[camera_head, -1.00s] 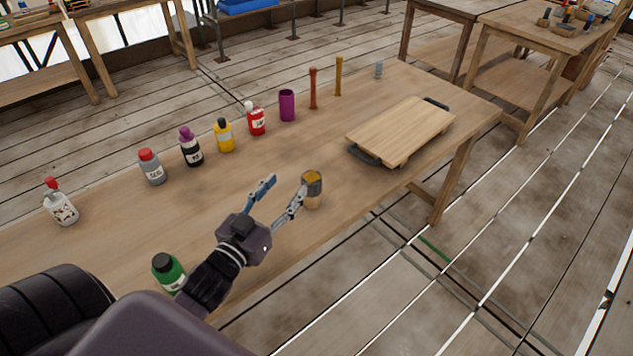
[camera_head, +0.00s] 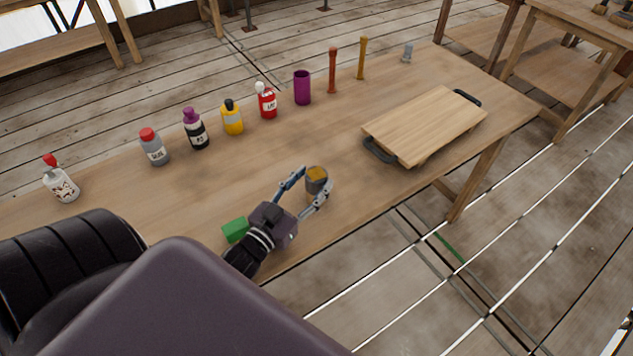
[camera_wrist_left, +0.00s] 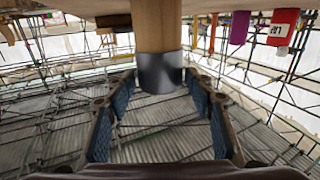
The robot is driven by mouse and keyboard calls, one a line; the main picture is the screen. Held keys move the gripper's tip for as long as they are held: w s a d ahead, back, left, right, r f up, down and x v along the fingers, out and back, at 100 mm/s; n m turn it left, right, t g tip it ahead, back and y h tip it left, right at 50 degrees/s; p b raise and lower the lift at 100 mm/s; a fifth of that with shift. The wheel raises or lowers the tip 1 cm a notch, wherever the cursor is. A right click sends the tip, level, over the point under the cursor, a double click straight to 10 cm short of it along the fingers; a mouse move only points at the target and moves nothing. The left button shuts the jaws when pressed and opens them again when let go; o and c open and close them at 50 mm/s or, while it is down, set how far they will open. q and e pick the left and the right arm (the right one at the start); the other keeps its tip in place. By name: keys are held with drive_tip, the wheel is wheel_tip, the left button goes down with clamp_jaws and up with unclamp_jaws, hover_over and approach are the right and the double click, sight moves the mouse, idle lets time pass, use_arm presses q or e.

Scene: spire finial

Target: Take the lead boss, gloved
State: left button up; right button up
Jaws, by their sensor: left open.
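An upright piece (camera_head: 317,181), with a dark grey sleeve around its upper part and an amber top, stands near the front edge of the table. In the left wrist view, picture upside down, its bare wooden part (camera_wrist_left: 156,25) meets the table and the dark grey sleeve (camera_wrist_left: 160,72) is the free end. I cannot tell for sure that this is the lead boss. My left gripper (camera_head: 306,192) is open, one finger on either side of the piece; gaps show in the left wrist view (camera_wrist_left: 160,108). My right gripper is not in view.
A board with dark handles (camera_head: 425,125) lies to the right. Several bottles, a purple cup (camera_head: 303,88), a red-brown peg (camera_head: 332,72), an ochre peg (camera_head: 361,58) and a small grey piece (camera_head: 407,52) line the back. A green block (camera_head: 235,230) sits beside my left gripper.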

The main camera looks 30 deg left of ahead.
sight(323, 169)
use_arm(q)
drive_tip(key=shift+w+r, duration=0.15)
drive_tip(key=shift+w, duration=1.3)
drive_tip(key=w+p, duration=0.1)
drive_tip(key=w, duration=0.3)
drive_tip(key=shift+w+a, duration=0.1)
drive_tip(key=shift+w, duration=0.35)
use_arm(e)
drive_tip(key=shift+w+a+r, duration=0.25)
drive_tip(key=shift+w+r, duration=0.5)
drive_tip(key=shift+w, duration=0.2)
use_arm(q)
drive_tip(key=shift+c, duration=0.2)
clamp_jaws()
